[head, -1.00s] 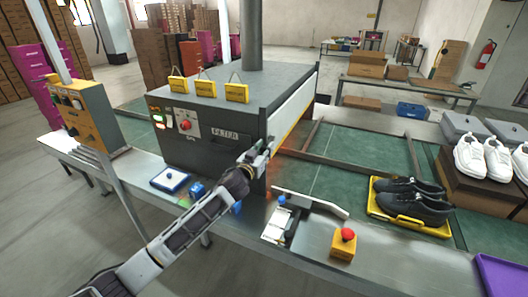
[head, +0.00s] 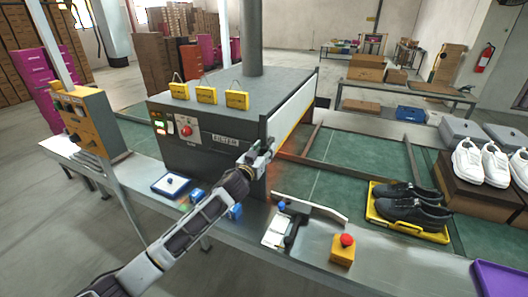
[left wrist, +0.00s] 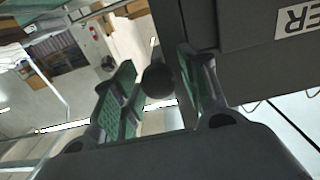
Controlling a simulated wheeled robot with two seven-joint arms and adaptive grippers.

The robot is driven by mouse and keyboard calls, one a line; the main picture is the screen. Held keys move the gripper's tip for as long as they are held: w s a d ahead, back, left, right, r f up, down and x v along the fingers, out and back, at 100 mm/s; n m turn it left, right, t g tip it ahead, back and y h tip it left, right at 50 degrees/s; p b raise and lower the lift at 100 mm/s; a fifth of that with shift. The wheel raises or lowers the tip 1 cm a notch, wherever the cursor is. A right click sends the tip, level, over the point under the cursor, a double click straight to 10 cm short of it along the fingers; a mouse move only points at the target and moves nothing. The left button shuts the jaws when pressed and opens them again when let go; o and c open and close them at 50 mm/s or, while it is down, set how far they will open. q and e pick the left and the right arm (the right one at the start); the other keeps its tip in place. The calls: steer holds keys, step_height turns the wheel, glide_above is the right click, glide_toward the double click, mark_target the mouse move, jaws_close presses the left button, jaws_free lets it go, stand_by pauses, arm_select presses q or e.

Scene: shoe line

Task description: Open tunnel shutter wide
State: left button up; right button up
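The tunnel is a dark grey box (head: 205,150) labelled FILTER on its front. Its shutter is a pale panel (head: 292,106) with a yellow lower edge on the tunnel's right side, above the belt. My left gripper (head: 262,147) is at the tunnel's front right corner, by the shutter's near end. In the left wrist view its green-padded fingers (left wrist: 160,72) stand apart, with a dark round knob (left wrist: 158,81) between them. I cannot tell whether they touch the knob. My right gripper is not in view.
Black shoes (head: 412,208) sit on a yellow tray (head: 383,217) on the green belt (head: 345,165). A red-topped yellow button box (head: 342,252) stands on the front edge. White shoes (head: 482,160) lie at right. An orange control box (head: 85,122) stands at left.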

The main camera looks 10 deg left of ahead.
arm_select(q)
steer(key=shift+s+f, duration=0.1)
steer(key=shift+s, duration=0.05)
stand_by(0.3)
steer(key=shift+v, duration=5.85)
